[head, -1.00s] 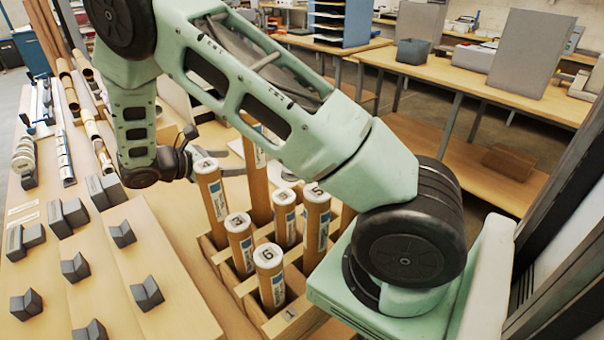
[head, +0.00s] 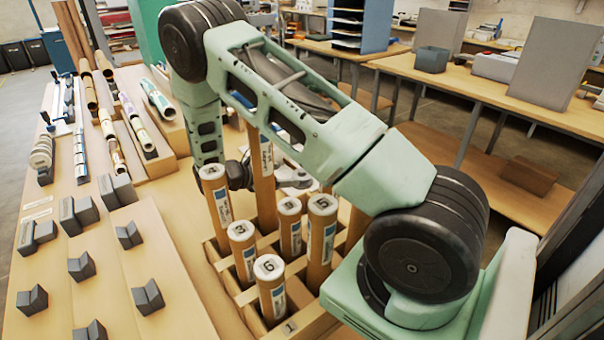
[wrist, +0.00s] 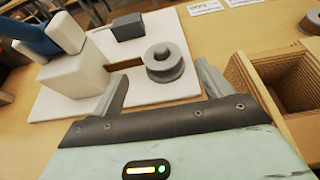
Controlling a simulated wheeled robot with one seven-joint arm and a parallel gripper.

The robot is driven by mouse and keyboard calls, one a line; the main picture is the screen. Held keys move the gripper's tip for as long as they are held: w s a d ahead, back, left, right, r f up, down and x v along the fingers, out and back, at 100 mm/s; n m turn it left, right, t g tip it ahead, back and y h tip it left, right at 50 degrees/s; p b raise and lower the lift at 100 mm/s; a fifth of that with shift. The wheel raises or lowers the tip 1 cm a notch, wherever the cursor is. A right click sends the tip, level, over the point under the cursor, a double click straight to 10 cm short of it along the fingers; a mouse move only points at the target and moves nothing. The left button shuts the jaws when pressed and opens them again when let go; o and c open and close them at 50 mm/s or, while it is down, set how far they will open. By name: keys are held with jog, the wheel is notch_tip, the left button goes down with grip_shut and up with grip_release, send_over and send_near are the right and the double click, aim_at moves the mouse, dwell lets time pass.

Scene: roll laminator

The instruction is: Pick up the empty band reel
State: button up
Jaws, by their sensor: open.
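A grey spool-like reel (wrist: 165,66), with a wide round base and a smaller hub on top, stands on a white board (wrist: 62,104) in the wrist view. I take it for the empty band reel, though no label shows on it. My gripper (wrist: 160,72) is open, with one finger at each side of the reel in the picture. Nothing is held. I cannot tell how far the fingers are above the board. In the head view the gripper is largely hidden behind upright tubes and the reel cannot be made out.
A white block with a blue part (wrist: 65,40) and a dark grey block (wrist: 128,26) stand near the reel. In the head view numbered tubes (head: 270,285) stand in a wooden rack, with grey V-blocks (head: 82,266) left.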

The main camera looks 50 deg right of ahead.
aim_at(299, 175)
jog(key=shift+s+d+f, duration=0.15)
jog(key=shift+d+f, duration=0.1)
jog(key=shift+d, duration=0.35)
jog(key=p+x, duration=0.2)
jog(key=x, duration=0.2)
jog(key=shift+s+f+p, duration=0.1)
jog(key=shift+s+p, duration=0.1)
jog(key=shift+p, duration=0.2)
jog(key=shift+d+f, duration=0.3)
jog(key=shift+d, duration=0.15)
jog(key=c, duration=1.1)
